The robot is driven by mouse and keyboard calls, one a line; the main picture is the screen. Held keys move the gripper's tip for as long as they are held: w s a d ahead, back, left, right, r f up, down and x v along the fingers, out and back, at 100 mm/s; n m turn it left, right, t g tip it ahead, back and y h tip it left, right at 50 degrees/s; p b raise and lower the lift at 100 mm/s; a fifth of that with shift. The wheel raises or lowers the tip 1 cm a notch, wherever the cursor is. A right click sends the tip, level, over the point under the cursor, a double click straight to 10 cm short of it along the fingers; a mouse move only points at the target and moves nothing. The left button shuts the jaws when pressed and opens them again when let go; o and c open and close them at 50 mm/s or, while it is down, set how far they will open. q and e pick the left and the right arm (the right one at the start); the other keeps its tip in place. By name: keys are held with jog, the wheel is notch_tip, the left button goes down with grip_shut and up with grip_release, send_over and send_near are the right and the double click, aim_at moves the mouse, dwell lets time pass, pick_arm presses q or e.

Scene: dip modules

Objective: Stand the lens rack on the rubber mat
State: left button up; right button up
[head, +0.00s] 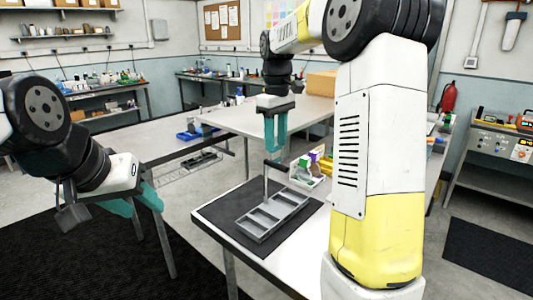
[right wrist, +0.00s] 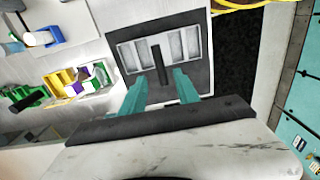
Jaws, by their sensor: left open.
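The lens rack (head: 286,208) is a grey tray with several compartments and an upright handle with a dark grip. It rests level on the dark rubber mat (head: 232,202), with mat showing around it. The rack (right wrist: 190,43) and mat (right wrist: 203,78) also show in the right wrist view. My right gripper (head: 275,149) is open and empty, fingers pointing down, just above the rack's handle. In the right wrist view the handle's grip lies between the fingers (right wrist: 160,82), a little beyond their tips. My left gripper (head: 146,208) is open and empty, off the table to the left.
A white bin (head: 316,180) with bottles and small boxes stands behind the mat. My right arm hides the table's right part.

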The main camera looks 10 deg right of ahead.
jog(key=shift+s+r, duration=0.3)
jog(key=shift+r, duration=0.05)
jog(key=s+a+f+m+t+y, duration=0.1)
jog(key=s+m+t, duration=0.5)
jog(key=s, duration=1.7)
jog(key=shift+s+a+f+m+y, duration=0.35)
jog(key=shift+a+m+y, duration=0.15)
jog(key=shift+a+y, duration=0.1)
